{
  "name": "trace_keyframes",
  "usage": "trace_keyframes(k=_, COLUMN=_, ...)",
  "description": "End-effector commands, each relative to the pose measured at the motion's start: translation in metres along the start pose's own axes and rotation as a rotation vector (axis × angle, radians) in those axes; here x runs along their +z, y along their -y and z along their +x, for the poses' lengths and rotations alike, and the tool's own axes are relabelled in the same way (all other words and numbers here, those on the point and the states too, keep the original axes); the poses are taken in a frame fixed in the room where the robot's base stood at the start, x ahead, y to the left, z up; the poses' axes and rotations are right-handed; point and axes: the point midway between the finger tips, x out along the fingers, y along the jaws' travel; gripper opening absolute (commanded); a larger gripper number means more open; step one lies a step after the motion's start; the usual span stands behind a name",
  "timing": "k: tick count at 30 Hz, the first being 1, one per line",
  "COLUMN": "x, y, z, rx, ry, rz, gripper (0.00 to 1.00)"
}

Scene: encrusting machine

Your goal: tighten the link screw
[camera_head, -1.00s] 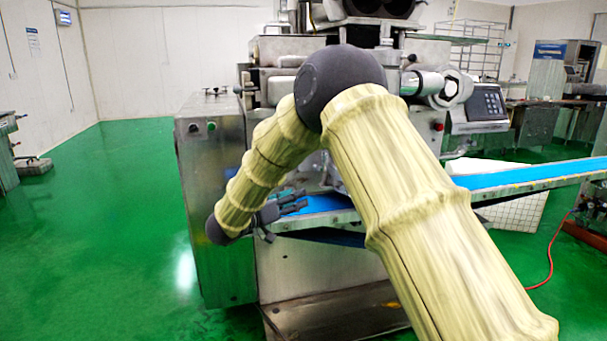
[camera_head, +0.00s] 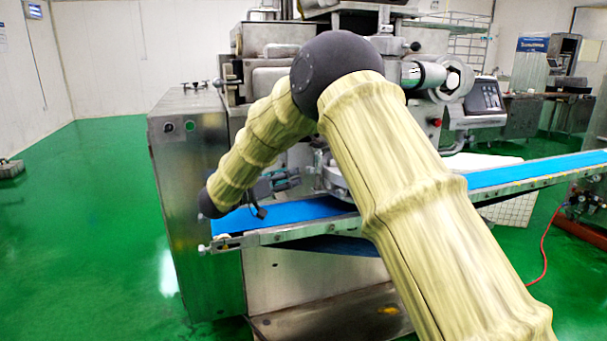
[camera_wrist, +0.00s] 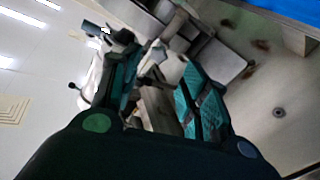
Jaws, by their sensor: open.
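The encrusting machine (camera_head: 195,160) is a large steel body in the middle of the head view, partly behind my arm. My gripper (camera_head: 284,181) is at the machine's front, seen just above the near left end of the blue conveyor belt (camera_head: 285,212). In the wrist view my gripper (camera_wrist: 152,48) has its two dark green fingers spread, with nothing held between them. Steel machine parts (camera_wrist: 152,105) show behind the gap, apparently not gripped. I cannot make out the link screw in either view.
The belt's metal frame (camera_head: 300,232) runs close under my gripper. A control panel (camera_head: 478,100) and a metal cylinder (camera_head: 424,74) are at the right. A red hose (camera_head: 545,250) lies on the floor.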

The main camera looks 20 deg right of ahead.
Motion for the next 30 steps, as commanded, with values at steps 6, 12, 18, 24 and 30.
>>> trace_keyframes(k=6, x=0.002, y=-0.001, z=0.036, rx=0.003, ry=0.002, rz=0.001, gripper=0.45)
trace_keyframes(k=12, x=0.001, y=-0.002, z=0.058, rx=0.004, ry=0.001, rz=0.000, gripper=0.45)
trace_keyframes(k=18, x=0.001, y=-0.003, z=0.065, rx=0.004, ry=0.001, rz=0.000, gripper=0.45)
trace_keyframes(k=24, x=0.001, y=-0.003, z=0.066, rx=0.004, ry=0.001, rz=0.000, gripper=0.45)
trace_keyframes(k=30, x=0.001, y=-0.003, z=0.065, rx=0.004, ry=0.001, rz=0.000, gripper=0.14)
